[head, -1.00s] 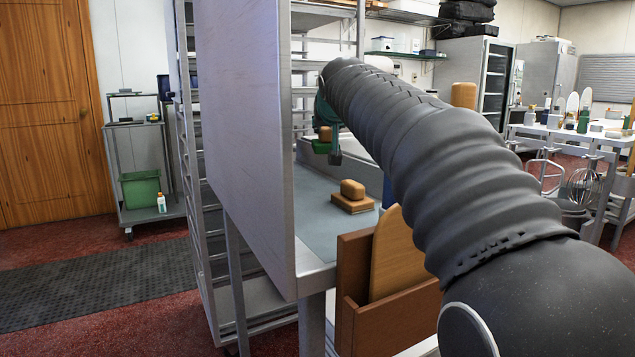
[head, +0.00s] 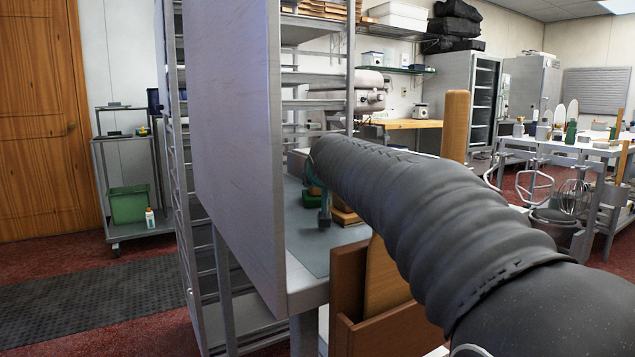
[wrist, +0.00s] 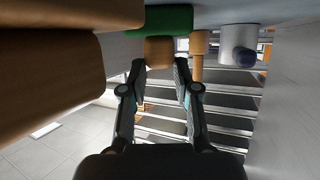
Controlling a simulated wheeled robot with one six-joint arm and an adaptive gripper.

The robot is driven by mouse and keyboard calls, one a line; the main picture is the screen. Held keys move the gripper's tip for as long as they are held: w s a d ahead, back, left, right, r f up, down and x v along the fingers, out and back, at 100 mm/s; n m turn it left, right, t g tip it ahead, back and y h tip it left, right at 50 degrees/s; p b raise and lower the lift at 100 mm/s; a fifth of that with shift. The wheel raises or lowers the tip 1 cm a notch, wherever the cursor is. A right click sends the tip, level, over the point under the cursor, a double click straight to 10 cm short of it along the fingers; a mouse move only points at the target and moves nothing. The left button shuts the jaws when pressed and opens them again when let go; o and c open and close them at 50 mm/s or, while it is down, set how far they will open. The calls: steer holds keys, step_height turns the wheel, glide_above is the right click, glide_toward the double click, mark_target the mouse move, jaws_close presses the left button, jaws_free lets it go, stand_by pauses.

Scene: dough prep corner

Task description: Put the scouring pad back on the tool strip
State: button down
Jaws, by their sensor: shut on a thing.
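The scouring pad, a green block with a tan grip, shows low over the grey-blue mat in the head view (head: 312,199). Its green base (wrist: 165,19) and tan grip (wrist: 158,52) also show in the wrist view, which looks upside down. My gripper (wrist: 163,66) is shut on the tan grip. I cannot tell whether the pad touches the surface. The grey-blue mat (head: 318,240), perhaps the tool strip, lies on the counter. A brown block with a knob (head: 346,216) stands right beside my gripper, partly hidden by my arm; it looms at left in the wrist view (wrist: 50,85).
A tall pale panel (head: 235,130) stands close on the left of the counter. A brown wooden box (head: 348,285) holding a board (head: 383,285) is at the counter's near end. A tan upright cylinder (head: 455,125) rises behind my arm. My arm hides much of the counter.

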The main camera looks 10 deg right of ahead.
steer(key=shift+f, duration=0.1)
steer(key=c, duration=0.9)
jaws_free()
steer(key=shift+o, duration=0.2)
steer(key=b+v, duration=0.1)
steer(key=v, duration=1.1)
